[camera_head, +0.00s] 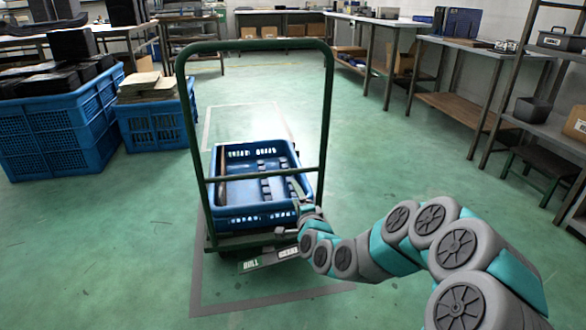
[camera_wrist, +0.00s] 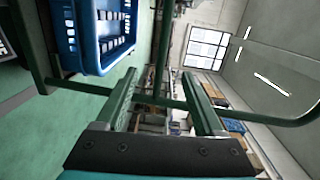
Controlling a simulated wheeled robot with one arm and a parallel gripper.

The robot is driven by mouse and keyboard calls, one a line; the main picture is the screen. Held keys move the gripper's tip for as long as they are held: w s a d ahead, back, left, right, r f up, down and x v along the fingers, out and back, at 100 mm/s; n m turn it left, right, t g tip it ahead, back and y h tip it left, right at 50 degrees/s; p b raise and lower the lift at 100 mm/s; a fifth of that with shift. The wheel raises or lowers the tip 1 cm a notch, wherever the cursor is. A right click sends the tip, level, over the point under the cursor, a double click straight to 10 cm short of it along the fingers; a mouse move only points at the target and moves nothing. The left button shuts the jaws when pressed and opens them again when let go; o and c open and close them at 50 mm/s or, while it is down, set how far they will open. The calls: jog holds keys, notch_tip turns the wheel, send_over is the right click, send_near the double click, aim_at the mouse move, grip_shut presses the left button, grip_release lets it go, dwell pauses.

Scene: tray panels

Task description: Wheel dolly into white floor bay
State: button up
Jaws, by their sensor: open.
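The dolly (camera_head: 328,110) stands in the middle of the head view, with a tall green tube handle on the near side and a crossbar low across it. A blue crate (camera_head: 262,216) with dark ribbed contents sits on its deck. The white floor bay (camera_head: 240,104) is a thin white outline beyond the dolly, its near part hidden by the crate. My gripper (camera_head: 303,203) is at the right upright, below the crossbar. In the wrist view, my gripper's fingers (camera_wrist: 160,80) are apart, with green handle tubes (camera_wrist: 168,50) just beyond them; contact cannot be told.
A grey floor outline (camera_head: 196,283) surrounds the dolly's near end. Blue crates (camera_head: 50,140) (camera_head: 155,122) stand at the left. Workbenches (camera_head: 465,95) line the right and a shelf (camera_head: 550,130) stands near right. The green floor beyond the dolly is open.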

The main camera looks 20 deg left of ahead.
aim_at(294, 173)
jog(key=shift+m+t, duration=0.4)
jog(key=shift+m, duration=0.1)
jog(key=b+x, duration=0.1)
jog(key=x, duration=0.3)
jog(key=d+b+x, duration=0.1)
jog(key=x, duration=0.3)
jog(key=w+b+x, duration=0.1)
jog(key=b+x, duration=0.1)
jog(key=x, duration=0.2)
jog(key=shift+w+d+f, duration=0.25)
jog(key=shift+d, duration=0.05)
jog(key=shift+w+a+r, duration=0.1)
jog(key=shift+w+a, duration=0.25)
jog(key=shift+w, duration=0.15)
grip_shut()
dwell(0.4)
